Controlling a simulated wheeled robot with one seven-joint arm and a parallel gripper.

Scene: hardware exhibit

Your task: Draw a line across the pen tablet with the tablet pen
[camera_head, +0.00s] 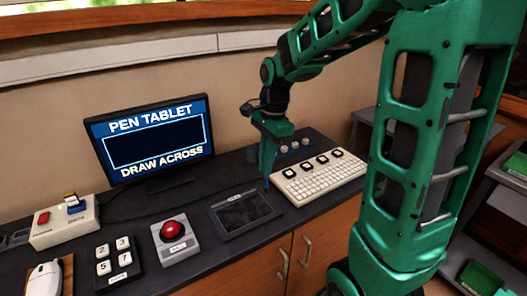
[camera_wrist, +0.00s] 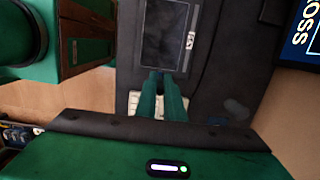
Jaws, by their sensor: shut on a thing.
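The pen tablet (camera_head: 243,213) is a dark flat pad with a grey frame, lying on the black counter between the red button box and the keyboard. It also shows at the top of the wrist view (camera_wrist: 165,35). My gripper (camera_head: 267,170) points down at the tablet's right end, shut on the tablet pen (camera_head: 266,184). Only a small blue tip of the pen shows below the fingers. I cannot tell whether the tip touches the tablet. In the wrist view the green fingers (camera_wrist: 162,88) are close together at the tablet's near end, and they hide the pen.
A monitor (camera_head: 153,137) reading "PEN TABLET DRAW ACROSS" stands behind the tablet. A red button box (camera_head: 174,239) is on its left. A white keyboard (camera_head: 318,180) is close on its right. A number keypad (camera_head: 117,262), switch box (camera_head: 64,220) and mouse (camera_head: 45,279) sit further left.

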